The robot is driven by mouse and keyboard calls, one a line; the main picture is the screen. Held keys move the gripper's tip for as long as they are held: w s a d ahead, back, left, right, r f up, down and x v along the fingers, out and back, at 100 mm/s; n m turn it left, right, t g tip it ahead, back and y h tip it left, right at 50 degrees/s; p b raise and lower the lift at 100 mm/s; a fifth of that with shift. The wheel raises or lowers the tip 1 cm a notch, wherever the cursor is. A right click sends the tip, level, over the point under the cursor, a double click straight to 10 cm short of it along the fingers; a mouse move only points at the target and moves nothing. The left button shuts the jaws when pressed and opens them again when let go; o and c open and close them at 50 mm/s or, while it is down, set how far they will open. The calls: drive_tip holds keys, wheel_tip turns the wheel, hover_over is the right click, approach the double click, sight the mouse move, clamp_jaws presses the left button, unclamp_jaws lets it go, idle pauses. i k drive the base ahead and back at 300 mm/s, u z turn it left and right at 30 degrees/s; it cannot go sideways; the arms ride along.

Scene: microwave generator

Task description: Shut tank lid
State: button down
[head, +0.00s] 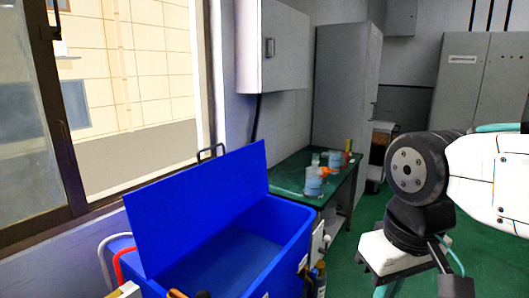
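The blue tank (303,238) stands low in the middle of the head view, and its front is cut off by the bottom edge. Its blue lid (198,207) is open, raised steeply along the left side of the tank. The bare inside of the tank shows below it. A dark loop, perhaps a handle, shows just behind the lid's top edge. My arm is at the right, apart from the lid and tank. Its fingers are not visible, so my gripper's state is hidden.
A green-topped table (290,178) with several bottles and jars stands behind the tank. A wall cabinet (283,45) hangs above. Red and white hoses (112,255) are left of the tank. Small bottles (318,278) are at its right.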

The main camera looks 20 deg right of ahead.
sight(168, 217)
drive_tip(key=i, duration=0.1)
drive_tip(key=u, duration=0.45)
drive_tip(key=k, duration=0.5)
drive_tip(key=z, duration=1.1)
drive_tip(key=i, duration=1.2)
drive_tip(key=u, duration=0.7)
drive_tip(key=i, duration=0.45)
drive_tip(key=u, duration=0.6)
